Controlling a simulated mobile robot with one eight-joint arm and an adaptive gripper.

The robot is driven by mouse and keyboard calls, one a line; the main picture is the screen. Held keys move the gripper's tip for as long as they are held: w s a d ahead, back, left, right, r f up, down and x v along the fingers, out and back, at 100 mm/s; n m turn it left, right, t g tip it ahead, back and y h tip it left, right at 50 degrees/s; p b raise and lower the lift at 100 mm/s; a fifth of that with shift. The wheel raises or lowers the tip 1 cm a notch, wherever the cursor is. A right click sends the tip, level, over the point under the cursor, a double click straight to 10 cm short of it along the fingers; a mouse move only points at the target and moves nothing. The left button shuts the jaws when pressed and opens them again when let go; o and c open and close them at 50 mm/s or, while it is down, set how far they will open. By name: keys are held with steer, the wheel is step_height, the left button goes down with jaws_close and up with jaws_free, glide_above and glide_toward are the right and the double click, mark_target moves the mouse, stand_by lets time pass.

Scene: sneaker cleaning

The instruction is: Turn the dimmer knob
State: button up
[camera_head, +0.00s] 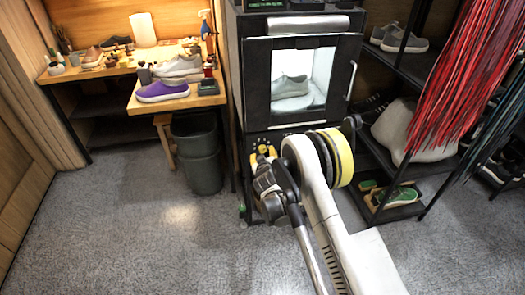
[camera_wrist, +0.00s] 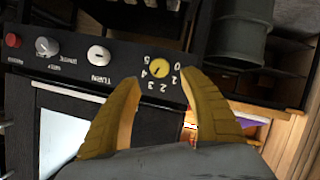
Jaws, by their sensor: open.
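A round yellow knob (camera_wrist: 159,67), ringed by the numbers 0 to 5, sits on the black control panel (camera_wrist: 72,64) in the wrist view. I take it as the dimmer knob. My gripper (camera_wrist: 160,78) has its two yellow fingers spread, with the tips on either side of the knob in the picture. I cannot tell whether they touch it. In the head view my gripper (camera_head: 264,152) is at the panel below the lit cabinet window, and my arm hides part of that panel.
The panel also carries a silver knob (camera_wrist: 46,46), a white control (camera_wrist: 98,55) and a red button (camera_wrist: 12,40). The black cabinet (camera_head: 257,85) holds a sneaker (camera_head: 290,87). A dark bin (camera_head: 200,155) stands left; a shoe rack (camera_head: 405,72) stands right. Floor at left is clear.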

steer(key=v, duration=0.5)
steer(key=shift+s+d+r, duration=0.1)
steer(key=shift+s, duration=0.25)
steer(key=s+d+r+m+g+h, duration=0.15)
steer(key=s+d+r, duration=0.35)
steer(key=d+r, duration=0.5)
steer(key=s+d+r+m+g+h, duration=0.15)
steer(key=s+d+r, duration=0.4)
steer(key=r, duration=0.75)
steer(key=s+d+m+g, duration=0.1)
steer(key=s+d, duration=0.1)
steer(key=s, duration=0.7)
steer(key=s+d+r+m+g+y, duration=0.1)
steer(key=s+d, duration=0.2)
steer(key=s, duration=0.7)
steer(key=s+d+r+m+g, duration=0.1)
steer(key=s+d, duration=0.2)
steer(key=s, duration=0.7)
steer(key=shift+g, duration=0.3)
